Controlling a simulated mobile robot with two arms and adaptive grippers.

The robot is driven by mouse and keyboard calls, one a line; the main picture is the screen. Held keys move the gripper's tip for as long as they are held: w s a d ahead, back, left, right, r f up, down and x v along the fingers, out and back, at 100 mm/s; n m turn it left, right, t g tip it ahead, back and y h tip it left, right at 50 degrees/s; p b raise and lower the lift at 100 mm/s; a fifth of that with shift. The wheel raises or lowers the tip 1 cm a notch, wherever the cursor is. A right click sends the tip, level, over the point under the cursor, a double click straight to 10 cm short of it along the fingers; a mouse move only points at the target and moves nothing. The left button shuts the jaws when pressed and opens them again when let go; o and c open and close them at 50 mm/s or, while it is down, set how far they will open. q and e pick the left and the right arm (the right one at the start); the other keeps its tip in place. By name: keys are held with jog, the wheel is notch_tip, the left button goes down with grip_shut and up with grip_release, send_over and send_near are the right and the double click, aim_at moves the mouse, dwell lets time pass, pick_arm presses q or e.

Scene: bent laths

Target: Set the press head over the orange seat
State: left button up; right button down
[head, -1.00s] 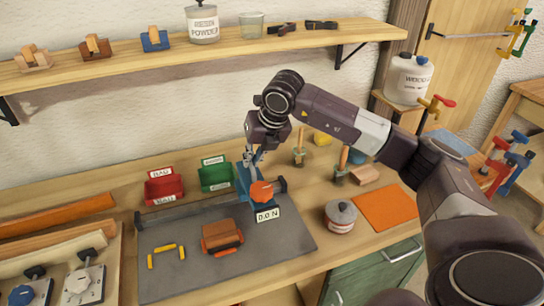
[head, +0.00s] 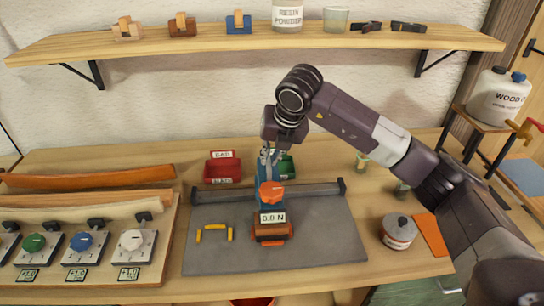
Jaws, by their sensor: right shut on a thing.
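The press head (head: 270,181), blue with an orange knob (head: 271,194) and a "0.0 N" display (head: 272,217), stands upright at a dark rail (head: 315,191) on the grey mat. My right gripper (head: 268,158) is shut on its upper part from above. The orange seat (head: 286,238) shows as orange edges around a brown block in front of the rail. In the picture the display covers the top of that block. The head is in line with the seat left to right; the gap between them is hidden. My left gripper is not in view.
Yellow corner marks (head: 213,233) lie on the mat (head: 225,262) left of the seat. Red (head: 222,168) and green bins stand behind the rail. A lidded tin (head: 399,232) stands right of the mat. A board with knobs (head: 150,270) is at left. A shelf (head: 200,45) hangs above.

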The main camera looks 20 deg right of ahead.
jog(key=c, duration=2)
grip_release()
jog(key=shift+r, duration=0.1)
jog(key=v, duration=1.2)
jog(key=shift+s, duration=0.1)
